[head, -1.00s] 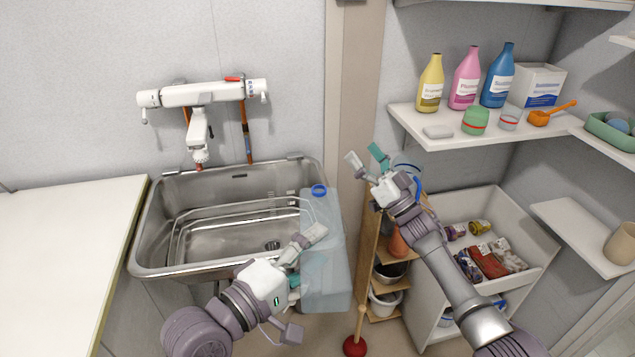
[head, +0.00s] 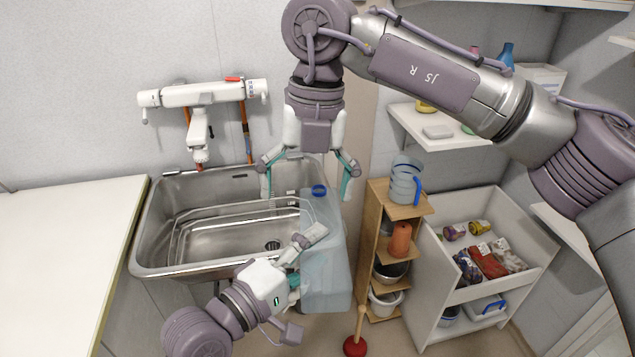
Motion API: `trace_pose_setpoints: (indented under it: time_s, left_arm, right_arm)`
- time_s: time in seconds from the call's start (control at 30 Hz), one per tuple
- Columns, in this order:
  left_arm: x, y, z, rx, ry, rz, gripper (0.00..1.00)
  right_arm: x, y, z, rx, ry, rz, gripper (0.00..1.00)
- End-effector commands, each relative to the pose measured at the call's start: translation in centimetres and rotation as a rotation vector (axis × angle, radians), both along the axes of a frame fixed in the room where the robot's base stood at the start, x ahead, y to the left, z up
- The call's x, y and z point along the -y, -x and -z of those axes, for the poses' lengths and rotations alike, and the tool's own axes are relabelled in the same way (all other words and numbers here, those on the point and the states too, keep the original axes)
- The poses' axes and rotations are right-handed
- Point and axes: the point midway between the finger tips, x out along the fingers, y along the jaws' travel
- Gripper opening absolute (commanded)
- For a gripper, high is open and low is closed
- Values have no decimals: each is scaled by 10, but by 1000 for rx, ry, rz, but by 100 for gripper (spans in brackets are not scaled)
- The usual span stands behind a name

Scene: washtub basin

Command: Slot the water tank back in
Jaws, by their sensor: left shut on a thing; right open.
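The water tank (head: 331,268) is a tall, translucent pale-blue container with a blue cap (head: 318,190) on top. It stands upright in the head view, in front of the right end of the steel basin. My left gripper (head: 303,280) is shut on the tank's left side, partway down. My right gripper (head: 306,188) points down with its fingers spread wide on either side of the capped top. It is open, and I cannot tell whether it touches the tank. The slot for the tank cannot be made out.
The steel basin (head: 150,228) holds a clear tub (head: 178,245). A white counter (head: 60,260) lies left. A wooden rack (head: 372,225) with a blue-handled jug (head: 405,180) stands right of the tank. A plunger (head: 354,345) stands on the floor beside it. An open drawer unit (head: 430,265) is further right.

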Motion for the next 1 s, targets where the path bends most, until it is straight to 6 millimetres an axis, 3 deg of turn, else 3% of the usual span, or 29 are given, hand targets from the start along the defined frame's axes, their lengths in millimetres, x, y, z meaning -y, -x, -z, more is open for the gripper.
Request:
trace_pose_setpoints:
  time_s: [0.1, 0.23, 0.7, 1.0]
  left_arm:
    - [0, 0, -1, 2, 1, 0, 0]
    - [0, 0, -1, 2, 1, 0, 0]
    - [0, 0, -1, 2, 1, 0, 0]
    - [0, 0, -1, 2, 1, 0, 0]
  right_arm:
    - [13, -5, -2, 72, 84, 1, 100]
    - [16, -6, 8, 84, 103, 2, 100]
    - [15, -5, 92, 78, 97, 1, 100]
    - [15, -6, 115, 80, 94, 2, 100]
